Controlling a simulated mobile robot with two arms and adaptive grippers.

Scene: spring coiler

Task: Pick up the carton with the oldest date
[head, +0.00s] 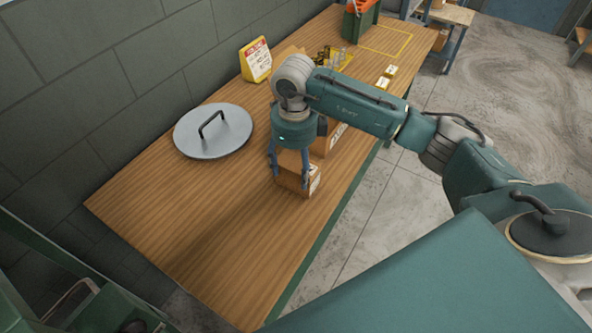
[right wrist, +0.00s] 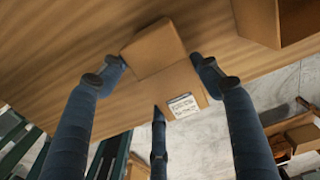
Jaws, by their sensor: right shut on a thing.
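My right gripper (head: 291,180) is over the wooden table and shut on a small brown carton (head: 291,165). In the right wrist view its three fingers (right wrist: 158,85) surround the carton (right wrist: 155,50), with a white printed label (right wrist: 182,105) on one side; the date is too small to read. The carton is at the table's right edge; I cannot tell whether it touches the tabletop. Another brown carton (head: 322,145) stands just behind, partly hidden by my arm. It also shows in the right wrist view (right wrist: 258,18). My left gripper is not in view.
A round grey lid (head: 205,142) with a black handle lies left on the wooden table (head: 190,225). A yellow sign (head: 256,62) stands by the wall. The near tabletop is clear.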

